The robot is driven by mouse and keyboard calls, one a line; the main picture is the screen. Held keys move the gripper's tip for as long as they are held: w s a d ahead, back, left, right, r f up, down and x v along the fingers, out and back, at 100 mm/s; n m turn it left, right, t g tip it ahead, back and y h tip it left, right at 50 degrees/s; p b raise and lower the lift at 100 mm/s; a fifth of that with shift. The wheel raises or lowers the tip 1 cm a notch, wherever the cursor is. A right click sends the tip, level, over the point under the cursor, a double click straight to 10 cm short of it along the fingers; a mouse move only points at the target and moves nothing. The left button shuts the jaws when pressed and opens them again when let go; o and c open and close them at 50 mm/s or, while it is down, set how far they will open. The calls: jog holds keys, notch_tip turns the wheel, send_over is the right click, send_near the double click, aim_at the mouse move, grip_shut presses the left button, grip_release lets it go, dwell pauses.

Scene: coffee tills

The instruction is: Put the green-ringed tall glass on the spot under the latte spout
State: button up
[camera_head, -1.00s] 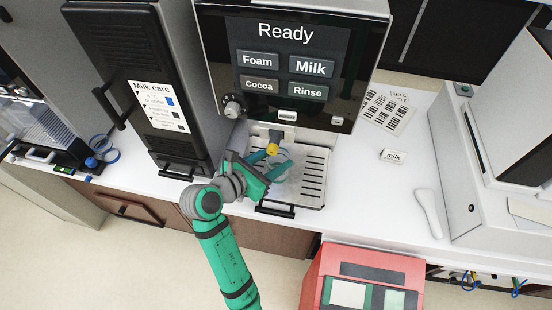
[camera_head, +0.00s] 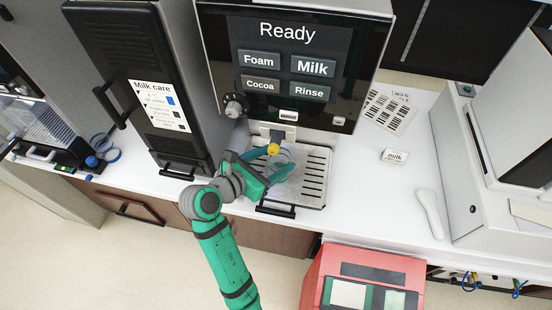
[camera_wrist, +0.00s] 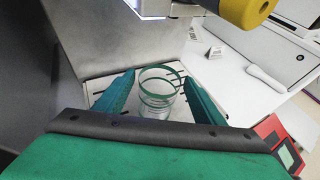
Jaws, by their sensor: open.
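The green-ringed tall glass (camera_wrist: 158,92) stands upright on the slotted drip tray (camera_head: 313,180), below the machine's front. In the wrist view it is between the two teal fingers of my gripper (camera_wrist: 156,98), with a gap on each side. My gripper (camera_head: 270,170) is open around it. In the head view the glass (camera_head: 282,160) is faint and partly hidden by the gripper and the yellow-tipped spout (camera_head: 273,149). The yellow spout end (camera_wrist: 248,10) also shows large at the top right of the wrist view. Whether the glass is exactly under the spout is hard to tell.
The coffee machine (camera_head: 288,75) reads Ready, with Foam, Milk, Cocoa and Rinse buttons. A black milk cooler (camera_head: 125,60) stands close on the left.

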jog(key=v, duration=1.1)
jog(key=shift+s, duration=0.15)
